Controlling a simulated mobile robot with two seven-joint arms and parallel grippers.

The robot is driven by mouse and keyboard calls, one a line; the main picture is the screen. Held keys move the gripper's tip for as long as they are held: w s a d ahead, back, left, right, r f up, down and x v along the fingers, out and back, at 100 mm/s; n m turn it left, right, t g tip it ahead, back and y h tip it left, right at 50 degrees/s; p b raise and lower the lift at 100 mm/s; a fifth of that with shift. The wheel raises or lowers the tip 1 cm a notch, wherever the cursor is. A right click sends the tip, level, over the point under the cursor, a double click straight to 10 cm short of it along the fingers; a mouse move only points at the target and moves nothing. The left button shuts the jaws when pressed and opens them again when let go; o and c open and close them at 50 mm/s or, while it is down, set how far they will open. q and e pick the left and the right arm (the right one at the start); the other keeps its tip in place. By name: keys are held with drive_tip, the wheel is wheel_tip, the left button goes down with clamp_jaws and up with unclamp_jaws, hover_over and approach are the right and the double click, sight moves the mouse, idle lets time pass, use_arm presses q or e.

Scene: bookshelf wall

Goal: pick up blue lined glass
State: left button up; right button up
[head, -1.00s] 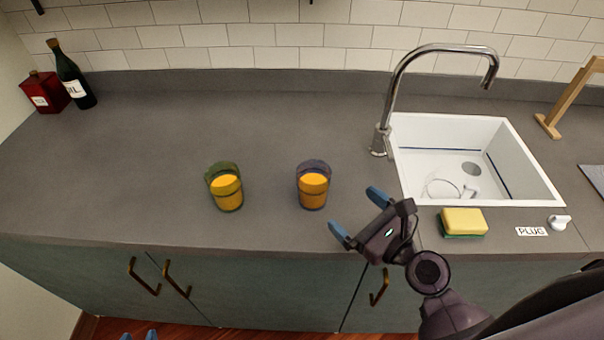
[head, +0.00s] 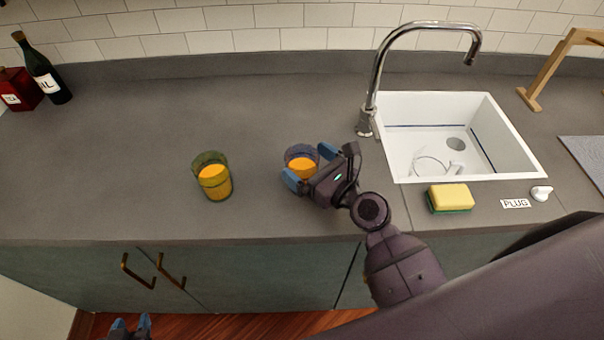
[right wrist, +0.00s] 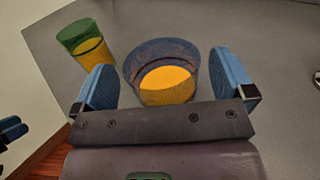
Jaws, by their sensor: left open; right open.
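The blue lined glass (head: 302,158) stands upright on the grey counter with orange liquid in it. In the head view my right gripper (head: 308,165) hides its lower part. In the right wrist view the glass (right wrist: 163,72) sits between the two blue fingers of my open right gripper (right wrist: 165,85), one finger on each side. I cannot tell whether a finger touches it. A green lined glass (head: 213,178), also with orange liquid, stands to its left; it also shows in the right wrist view (right wrist: 86,46). My left gripper (head: 131,324) is open and empty, low in front of the cabinets.
A white sink (head: 465,173) with a tall faucet (head: 376,85) lies to the right. A yellow and green sponge (head: 450,197) sits at its front edge. A dark bottle (head: 45,75) and a red bottle (head: 18,92) stand at the far left. The counter behind the glasses is clear.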

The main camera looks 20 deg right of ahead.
drive_tip(key=shift+x, duration=1.1)
drive_tip(key=c, duration=1.3)
drive_tip(key=shift+c, duration=0.5)
drive_tip(key=shift+r, duration=0.15)
